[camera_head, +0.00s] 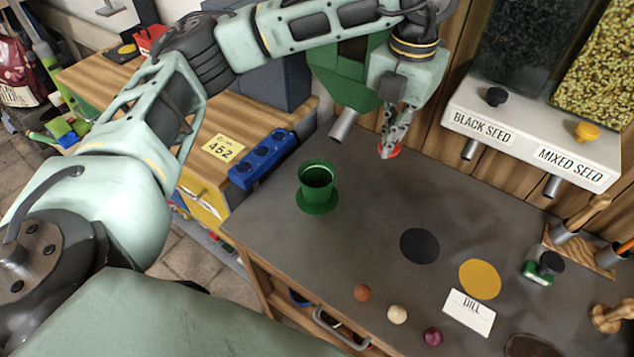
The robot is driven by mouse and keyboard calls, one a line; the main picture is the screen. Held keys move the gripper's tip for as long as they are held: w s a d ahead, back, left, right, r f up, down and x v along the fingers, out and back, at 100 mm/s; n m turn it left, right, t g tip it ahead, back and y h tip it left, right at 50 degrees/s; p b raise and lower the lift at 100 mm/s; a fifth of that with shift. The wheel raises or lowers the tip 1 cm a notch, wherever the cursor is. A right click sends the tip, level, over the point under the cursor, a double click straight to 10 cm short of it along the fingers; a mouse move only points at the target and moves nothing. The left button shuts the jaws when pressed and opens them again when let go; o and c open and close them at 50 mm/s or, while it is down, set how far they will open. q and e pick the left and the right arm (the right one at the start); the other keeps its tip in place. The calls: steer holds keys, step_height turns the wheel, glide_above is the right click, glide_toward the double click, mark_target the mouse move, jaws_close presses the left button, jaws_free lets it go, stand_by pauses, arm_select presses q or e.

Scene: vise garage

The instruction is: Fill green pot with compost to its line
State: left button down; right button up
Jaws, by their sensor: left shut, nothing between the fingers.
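A green pot (316,176) stands upright on a green saucer (318,207) on the left part of the grey bench. I see its dark inside, but cannot make out a fill level or line. A green hopper (345,75) is at the back, partly hidden by my left arm. Its metal spout (343,124) is behind and above the pot; no compost label shows. My left gripper (388,145) points down, shut and empty, right of the spout. A small red part (395,151) shows at its fingertips; I cannot tell whether they touch it. My right gripper is out of view.
Black seed (479,120) and mixed seed (571,155) dispensers hang at the back right. A black disc (419,246), yellow disc (479,279), DILL card (469,312) and small balls lie on the bench. A blue block (262,158) is left of the pot.

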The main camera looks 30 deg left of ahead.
arm_select(q)
steer(key=shift+r+p, duration=1.55)
steer(key=shift+r, duration=1.5)
steer(key=shift+f, duration=0.15)
steer(key=shift+f+b, duration=2.6)
steer(key=shift+f, duration=0.55)
steer(key=shift+r, duration=0.15)
steer(key=shift+r+p, duration=1.9)
steer(key=shift+r, duration=1.2)
steer(key=shift+f, duration=0.15)
